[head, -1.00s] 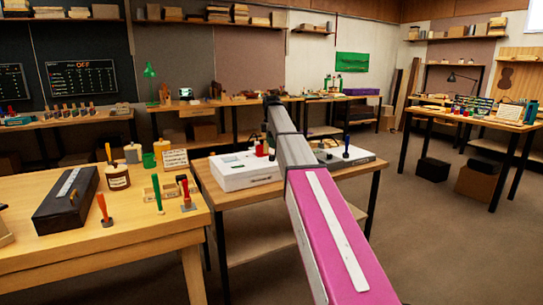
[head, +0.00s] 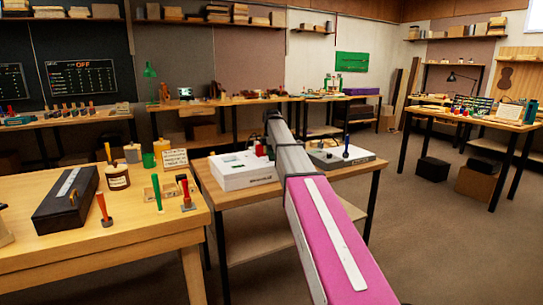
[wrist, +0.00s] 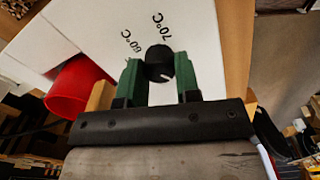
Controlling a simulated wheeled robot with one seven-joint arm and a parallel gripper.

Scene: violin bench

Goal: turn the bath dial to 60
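The black bath dial (wrist: 159,62) sits on a white panel (wrist: 200,25) in the wrist view. A white mark shows on its lower right edge. Printed labels reading about 60°C (wrist: 133,41) and 70°C (wrist: 160,25) stand above it. My gripper (wrist: 160,75) has its green fingers on either side of the dial, and they appear to touch it. In the head view a white box (head: 240,172) stands on the middle table; my arm hides my gripper and the dial there.
A red cup-like thing (wrist: 80,86) is close left of my gripper. A grey-topped unit (head: 345,157) with dark upright parts stands right of my arm on the same table (head: 265,198). A wooden bench (head: 120,245) with tools is at the left.

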